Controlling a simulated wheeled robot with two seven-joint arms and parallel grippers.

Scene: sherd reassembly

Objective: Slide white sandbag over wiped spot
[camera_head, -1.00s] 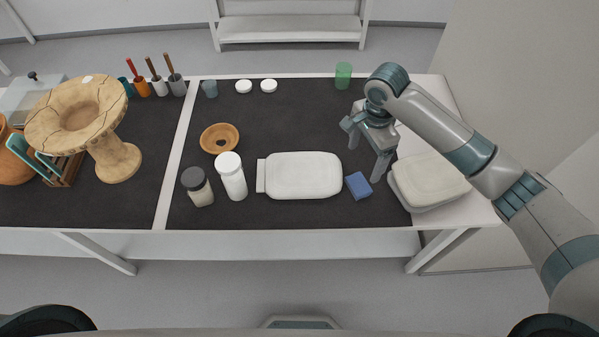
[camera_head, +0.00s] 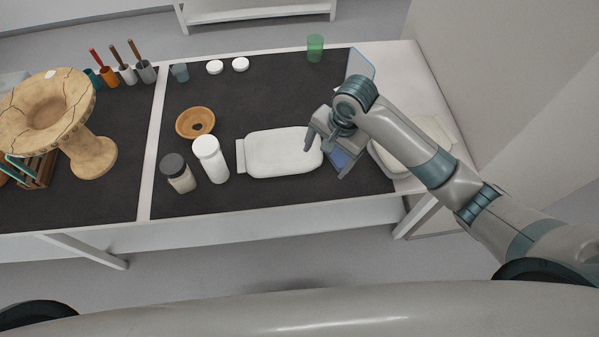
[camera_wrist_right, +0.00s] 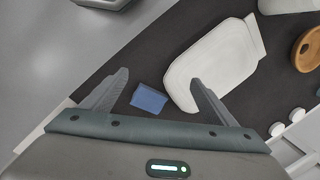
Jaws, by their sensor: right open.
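A flat white bag with a narrow tab at its left end, seemingly the white sandbag (camera_head: 278,153), lies on the dark mat (camera_head: 230,105). It also shows in the right wrist view (camera_wrist_right: 215,62). A blue block like a sponge (camera_wrist_right: 149,98) lies flat just beside the bag's end; in the head view it is partly hidden under my gripper. My right gripper (camera_head: 326,161) is open and empty above the block and the bag's right end. In the wrist view its fingers (camera_wrist_right: 160,78) stand apart, with the block showing between them. I cannot make out a wiped spot. My left gripper is not in view.
A cream cushion-like pad (camera_head: 425,140) lies right, partly behind my arm. A green cup (camera_head: 315,48) stands at the back.

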